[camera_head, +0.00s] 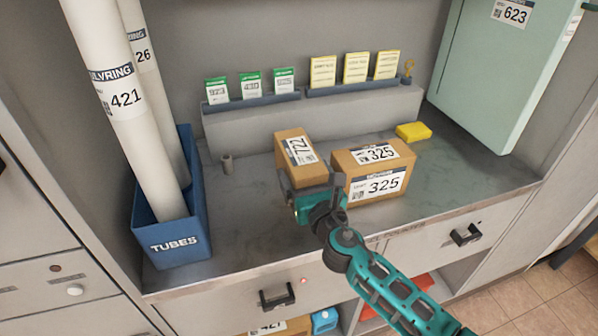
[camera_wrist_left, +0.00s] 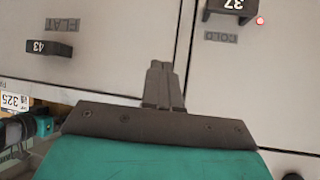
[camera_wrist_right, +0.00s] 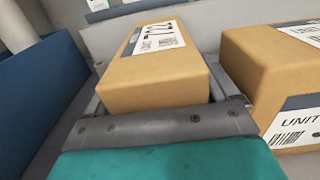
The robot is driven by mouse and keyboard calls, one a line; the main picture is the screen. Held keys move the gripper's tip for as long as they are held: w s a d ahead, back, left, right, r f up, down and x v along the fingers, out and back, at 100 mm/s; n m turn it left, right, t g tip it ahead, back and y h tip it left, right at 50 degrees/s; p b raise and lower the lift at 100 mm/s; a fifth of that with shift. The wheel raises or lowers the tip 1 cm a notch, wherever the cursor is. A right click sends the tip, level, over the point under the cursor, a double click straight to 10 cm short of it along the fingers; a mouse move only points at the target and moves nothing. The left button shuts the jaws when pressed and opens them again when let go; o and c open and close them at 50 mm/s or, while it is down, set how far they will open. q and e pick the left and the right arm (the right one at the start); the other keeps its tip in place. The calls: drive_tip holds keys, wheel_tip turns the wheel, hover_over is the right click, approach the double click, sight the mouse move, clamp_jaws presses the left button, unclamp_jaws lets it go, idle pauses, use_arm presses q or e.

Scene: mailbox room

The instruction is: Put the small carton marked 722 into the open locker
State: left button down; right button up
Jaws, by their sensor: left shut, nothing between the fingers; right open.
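The small carton marked 722 (camera_head: 301,160) is a brown box with a white label on the grey counter. A larger carton marked 325 (camera_head: 373,171) stands close to its right. My right gripper (camera_head: 309,186) is open at the near end of the 722 carton. In the right wrist view the 722 carton (camera_wrist_right: 152,78) lies between the two spread fingers (camera_wrist_right: 165,98). My left gripper (camera_wrist_left: 162,84) is shut and empty in the left wrist view, in front of closed locker doors marked 43 and 37. It is outside the head view. No open locker shows.
A blue TUBES bin (camera_head: 204,220) with tall white tubes stands at the left. A rack of cards (camera_head: 252,102) is behind. A large green box (camera_head: 497,70) stands at the right.

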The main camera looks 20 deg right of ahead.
drive_tip(key=shift+w, duration=0.5)
drive_tip(key=c, duration=0.9)
drive_tip(key=shift+r, duration=0.1)
drive_tip(key=shift+c, duration=1.2)
